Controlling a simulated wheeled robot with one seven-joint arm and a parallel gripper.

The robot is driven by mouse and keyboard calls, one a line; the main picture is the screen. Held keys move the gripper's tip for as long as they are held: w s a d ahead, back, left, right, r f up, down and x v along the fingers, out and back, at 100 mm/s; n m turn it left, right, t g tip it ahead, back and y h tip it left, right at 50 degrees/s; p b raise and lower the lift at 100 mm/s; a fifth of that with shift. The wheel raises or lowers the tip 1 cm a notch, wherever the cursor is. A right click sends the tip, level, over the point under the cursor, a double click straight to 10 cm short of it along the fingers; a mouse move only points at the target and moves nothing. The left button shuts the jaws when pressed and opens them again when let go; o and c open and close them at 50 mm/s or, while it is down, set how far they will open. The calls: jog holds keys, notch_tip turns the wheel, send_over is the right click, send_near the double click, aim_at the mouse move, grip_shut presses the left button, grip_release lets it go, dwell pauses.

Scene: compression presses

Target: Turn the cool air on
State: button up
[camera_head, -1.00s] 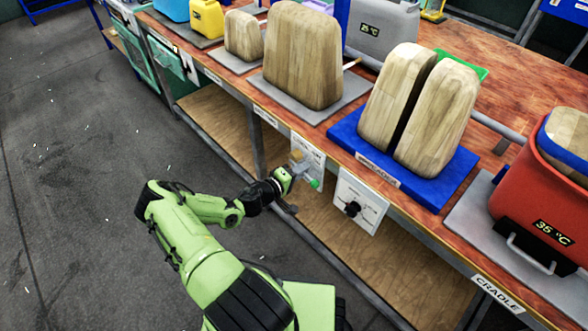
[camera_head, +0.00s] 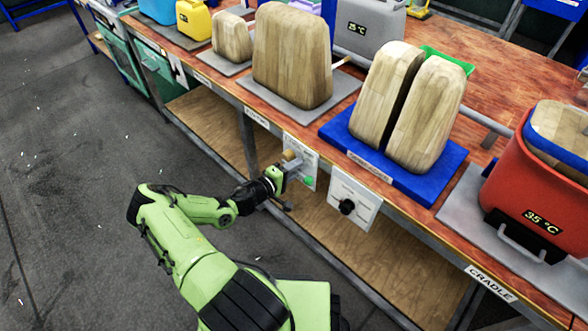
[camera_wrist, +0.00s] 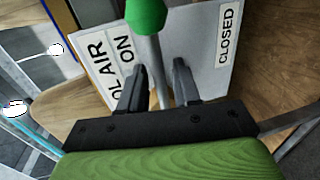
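The cool air panel (camera_head: 309,158) is a white plate on the bench front. In the wrist view its labels read "...OL AIR ON" (camera_wrist: 122,62) and "CLOSED" (camera_wrist: 227,35). A lever with a grey stem (camera_wrist: 151,55) and a green knob (camera_wrist: 146,14) stands in front of the plate. The green knob also shows in the head view (camera_head: 308,181). My gripper (camera_wrist: 158,82) is at the panel. Its two dark fingers are apart, one on each side of the stem, with small gaps showing. The lower stem is hidden behind my gripper's body.
A white panel with a black dial (camera_head: 347,207) hangs just to the right. Above, the bench top carries wooden mould blocks (camera_head: 292,57), a blue base (camera_head: 440,178) and a red container (camera_head: 505,190). A wooden shelf (camera_head: 375,255) lies below. The floor at left is clear.

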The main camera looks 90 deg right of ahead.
jog(key=shift+w, duration=0.1)
jog(key=p+v, duration=0.2)
jog(key=v, duration=1.3)
jog(key=shift+a, duration=0.3)
jog(key=shift+w+r, duration=0.1)
